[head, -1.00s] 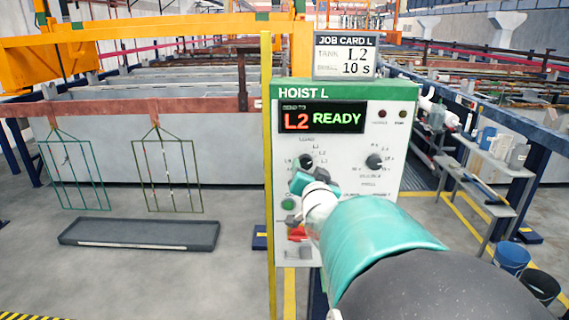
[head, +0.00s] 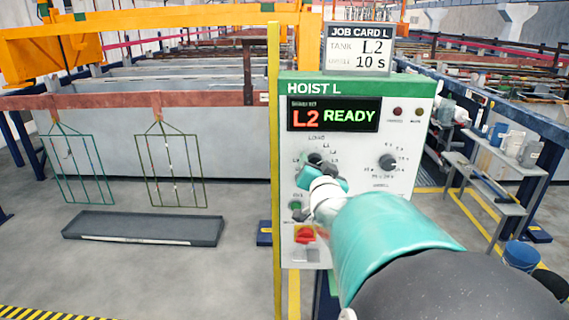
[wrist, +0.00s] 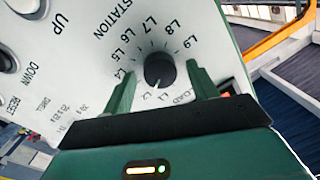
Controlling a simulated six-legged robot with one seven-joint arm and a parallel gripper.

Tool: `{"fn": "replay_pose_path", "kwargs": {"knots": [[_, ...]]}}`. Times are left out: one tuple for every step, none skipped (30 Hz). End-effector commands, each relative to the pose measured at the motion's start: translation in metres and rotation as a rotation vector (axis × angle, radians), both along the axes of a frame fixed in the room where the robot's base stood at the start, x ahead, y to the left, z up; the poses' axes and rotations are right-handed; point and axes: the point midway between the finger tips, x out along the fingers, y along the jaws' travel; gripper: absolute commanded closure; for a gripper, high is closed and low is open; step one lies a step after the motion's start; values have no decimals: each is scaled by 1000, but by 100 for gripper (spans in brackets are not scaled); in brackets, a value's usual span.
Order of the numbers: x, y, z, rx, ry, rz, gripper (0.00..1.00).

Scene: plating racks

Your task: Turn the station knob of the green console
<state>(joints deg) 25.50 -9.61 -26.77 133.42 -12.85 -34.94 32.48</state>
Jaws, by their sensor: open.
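The console has a green top band marked HOIST L (head: 408,93) and a white face. Its display (head: 333,115) reads L2 READY. The black station knob (head: 314,159) is on the left of the face, partly hidden by my gripper (head: 322,176) in the head view. In the wrist view, the station knob (wrist: 159,69) shows inside a ring of labels from LOAD to L9, its white pointer towards L2. My gripper (wrist: 161,73) is open, with one green finger on each side of the knob and gaps visible between.
A second black knob (head: 387,161) is to the right on the same face. A red control (head: 305,235) is below. A job card (head: 359,50) above reads TANK L2, 10 s. A yellow post (head: 274,180) stands at the console's left edge.

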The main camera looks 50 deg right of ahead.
Motion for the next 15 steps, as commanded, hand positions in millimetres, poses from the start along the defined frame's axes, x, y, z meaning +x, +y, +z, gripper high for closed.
{"fn": "replay_pose_path", "kwargs": {"knots": [[0,0,0,0,0,0,41],[-1,0,0,0,0,0,41],[-1,0,0,0,0,0,47],[-1,0,0,0,0,0,53],[-1,0,0,0,0,0,59],[-1,0,0,0,0,0,67],[-1,0,0,0,0,0,73],[0,0,0,0,0,0,79],[0,0,0,0,0,0,86],[0,0,0,0,0,0,86],[0,0,0,1,1,0,86],[0,0,0,0,1,0,86],[0,0,0,-1,2,0,86],[0,0,0,-2,3,0,86],[0,0,0,-4,6,1,86]]}}
